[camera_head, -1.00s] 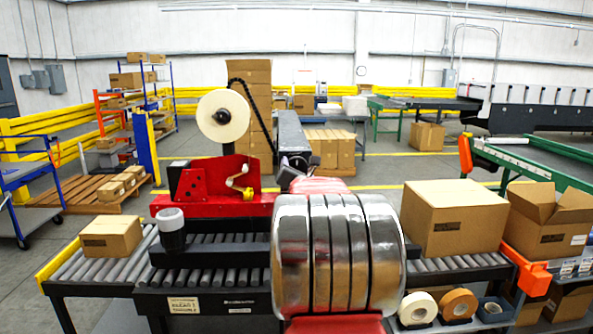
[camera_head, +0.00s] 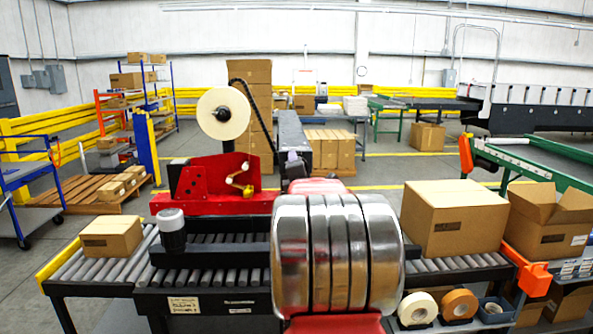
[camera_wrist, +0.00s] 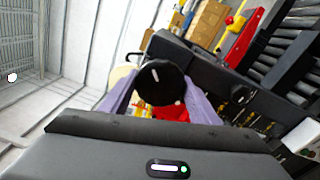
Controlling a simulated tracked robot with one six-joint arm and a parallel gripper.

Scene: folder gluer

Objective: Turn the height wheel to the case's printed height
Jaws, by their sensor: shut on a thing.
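The height wheel (camera_wrist: 161,80) is a round black knob with a short white mark on its face, close in front of the wrist camera. My gripper (camera_wrist: 160,97) has its two grey-purple fingers on either side of the wheel, shut on it. In the head view, part of my gripper (camera_head: 292,167) shows just above my arm, by the dark column (camera_head: 292,130) of the red case sealer (camera_head: 215,185). The wheel cannot be made out there. A closed case (camera_head: 455,220) sits on the rollers at right, with dark print too small to read.
A smaller carton (camera_head: 112,237) sits on the left rollers (camera_head: 90,268). An open carton (camera_head: 550,222) stands at far right beside an orange bracket (camera_head: 527,270). Tape rolls (camera_head: 438,307) lie at the lower right. My own arm blocks the middle of the head view.

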